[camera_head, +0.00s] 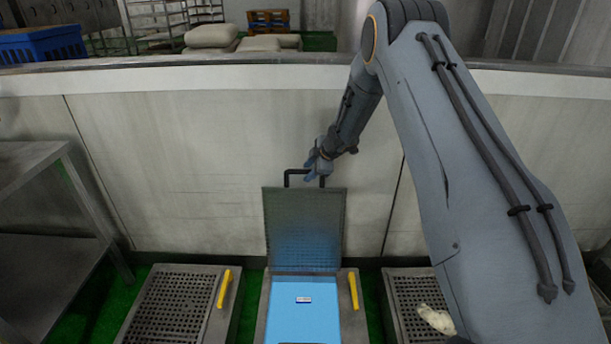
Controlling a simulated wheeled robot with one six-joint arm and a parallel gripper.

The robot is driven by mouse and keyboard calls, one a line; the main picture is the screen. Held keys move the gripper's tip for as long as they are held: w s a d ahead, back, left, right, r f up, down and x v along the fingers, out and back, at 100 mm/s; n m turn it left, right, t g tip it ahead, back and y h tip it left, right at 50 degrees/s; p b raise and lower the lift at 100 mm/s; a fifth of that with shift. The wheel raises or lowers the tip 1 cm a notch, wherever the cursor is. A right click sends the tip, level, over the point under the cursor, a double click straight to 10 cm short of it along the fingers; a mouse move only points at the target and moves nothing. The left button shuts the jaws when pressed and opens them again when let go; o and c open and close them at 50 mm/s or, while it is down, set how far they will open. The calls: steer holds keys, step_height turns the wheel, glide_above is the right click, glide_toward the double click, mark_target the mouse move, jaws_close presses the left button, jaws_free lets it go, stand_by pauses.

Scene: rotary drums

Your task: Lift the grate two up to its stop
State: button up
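The middle grate (304,226) stands raised, close to upright, at the back of its frame on the floor. A black bar handle (290,175) sits on its top edge. My gripper (318,172) is at the right end of this handle, and its fingers partly cover it. The fingers are too small to tell whether they are shut on the handle. Under the raised grate, a bright blue opening (301,315) with a small label shows. A yellow lever (353,290) lies along the right side of this frame.
A closed grate (172,308) with a yellow handle (224,288) lies to the left. Another grate (410,300) with a pale lump (436,319) on it lies to the right. A pale wall (180,165) stands behind. A metal table (35,153) is at the left.

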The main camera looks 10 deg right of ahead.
steer(key=shift+v, duration=1.1)
steer(key=s+d+r+m+h, duration=0.2)
steer(key=s+d+r+m, duration=0.25)
steer(key=s+r, duration=0.2)
steer(key=s+d+r+m+h, duration=0.3)
steer(key=s+r+m, duration=0.2)
steer(key=s, duration=0.2)
steer(key=s+a+m+g, duration=0.1)
steer(key=s+m+g, duration=0.2)
steer(key=s, duration=1.4)
steer(key=s+a+r+m+g+y, duration=0.1)
steer(key=s+m, duration=0.4)
steer(key=s, duration=1.2)
steer(key=shift+s+a+g, duration=0.35)
steer(key=shift+a+g, duration=0.2)
steer(key=shift+g, duration=0.65)
steer(key=shift+c, duration=0.2)
